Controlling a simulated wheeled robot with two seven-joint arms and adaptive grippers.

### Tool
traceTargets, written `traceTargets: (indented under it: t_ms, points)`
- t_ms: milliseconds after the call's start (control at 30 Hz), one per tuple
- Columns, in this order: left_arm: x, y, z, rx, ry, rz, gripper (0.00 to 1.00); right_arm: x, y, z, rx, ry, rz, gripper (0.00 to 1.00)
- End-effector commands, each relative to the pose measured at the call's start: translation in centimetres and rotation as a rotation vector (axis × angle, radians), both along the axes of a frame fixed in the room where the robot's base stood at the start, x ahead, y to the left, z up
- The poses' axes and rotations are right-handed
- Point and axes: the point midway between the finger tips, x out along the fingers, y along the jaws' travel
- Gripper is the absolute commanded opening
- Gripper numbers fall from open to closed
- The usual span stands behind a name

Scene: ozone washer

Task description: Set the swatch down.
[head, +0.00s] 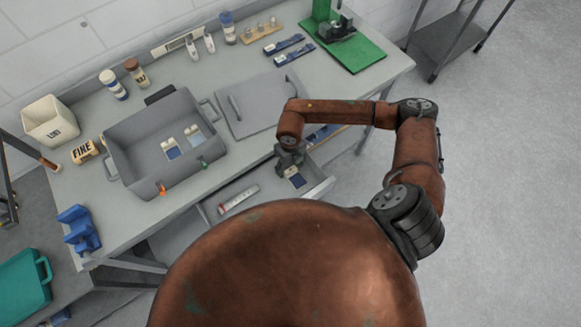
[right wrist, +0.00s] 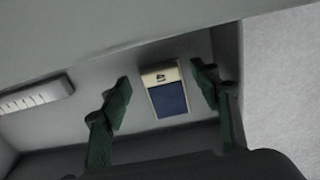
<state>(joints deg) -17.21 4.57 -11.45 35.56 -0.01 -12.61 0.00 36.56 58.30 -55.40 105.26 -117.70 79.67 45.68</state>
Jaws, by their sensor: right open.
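The swatch (right wrist: 169,97) is a small card with a cream top and a dark blue lower part. It lies flat on the floor of an open drawer, and in the head view it shows (head: 295,178) at the drawer's right end. My right gripper (right wrist: 163,88) is open, with its green fingertips on either side of the swatch and apart from it. In the head view the right gripper (head: 288,165) is over the drawer just above the swatch. My left gripper is not in view.
The open drawer (head: 325,187) also holds a white labelled strip (head: 238,199) to the left. A grey basin (head: 125,170) with two more swatches (head: 172,153) stands on the bench.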

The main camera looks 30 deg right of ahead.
Motion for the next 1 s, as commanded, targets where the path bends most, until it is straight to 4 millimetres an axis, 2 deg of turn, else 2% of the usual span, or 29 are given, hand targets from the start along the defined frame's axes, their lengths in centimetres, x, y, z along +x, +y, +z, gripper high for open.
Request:
traceTargets:
  t_ms: [300, 500, 700, 1000]
  points:
    - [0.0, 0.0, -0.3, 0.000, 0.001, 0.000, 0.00, 0.1, 0.0, 6.7, -0.001, -0.004, 0.002, 0.57]
    - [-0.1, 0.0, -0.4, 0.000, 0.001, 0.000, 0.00, 0.1, 0.0, 9.7, -0.001, -0.003, 0.000, 0.57]
    - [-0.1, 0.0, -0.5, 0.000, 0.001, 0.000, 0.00, 0.0, 0.0, 10.7, -0.001, -0.001, 0.000, 0.57]
    - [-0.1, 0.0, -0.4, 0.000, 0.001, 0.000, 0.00, 0.0, 0.0, 10.8, -0.001, 0.000, 0.000, 0.57]
